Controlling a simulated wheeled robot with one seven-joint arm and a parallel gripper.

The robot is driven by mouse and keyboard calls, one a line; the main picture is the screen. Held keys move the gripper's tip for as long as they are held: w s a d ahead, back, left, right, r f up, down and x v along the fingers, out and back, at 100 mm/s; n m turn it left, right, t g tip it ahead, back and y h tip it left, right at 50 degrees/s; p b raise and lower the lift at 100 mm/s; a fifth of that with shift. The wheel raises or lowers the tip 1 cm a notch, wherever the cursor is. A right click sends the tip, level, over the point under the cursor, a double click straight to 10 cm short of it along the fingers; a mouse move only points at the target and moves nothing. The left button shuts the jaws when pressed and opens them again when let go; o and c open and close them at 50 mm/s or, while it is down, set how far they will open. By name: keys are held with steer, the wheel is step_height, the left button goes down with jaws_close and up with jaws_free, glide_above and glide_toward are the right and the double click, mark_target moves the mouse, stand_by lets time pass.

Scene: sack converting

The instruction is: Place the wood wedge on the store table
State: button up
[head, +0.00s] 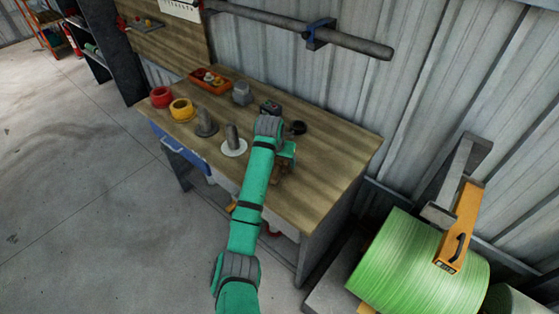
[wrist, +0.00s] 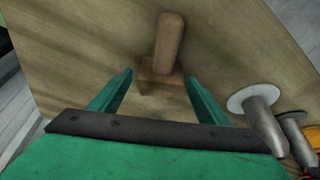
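A brown wooden piece with a block base and an upright post, likely the wood wedge (wrist: 168,40), stands on the wooden tabletop in the wrist view. My gripper (wrist: 159,74) is open, with its two green fingers apart on either side of the piece's base. Gaps show between the fingers and the wood. In the head view my green gripper (head: 284,160) is over the right part of the workbench (head: 325,160), and the brown piece is mostly hidden by it. I cannot tell whether this bench is the store table.
Near the bench's front edge are a grey spindle on a white disc (head: 233,145), a dark spindle (head: 206,125), a yellow ring (head: 181,110) and a red ring (head: 160,97). An orange tray (head: 210,80) stands behind. A large green roll (head: 415,270) is right. The bench's right end is clear.

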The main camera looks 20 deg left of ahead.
steer(key=v, duration=1.2)
steer(key=shift+r, duration=0.1)
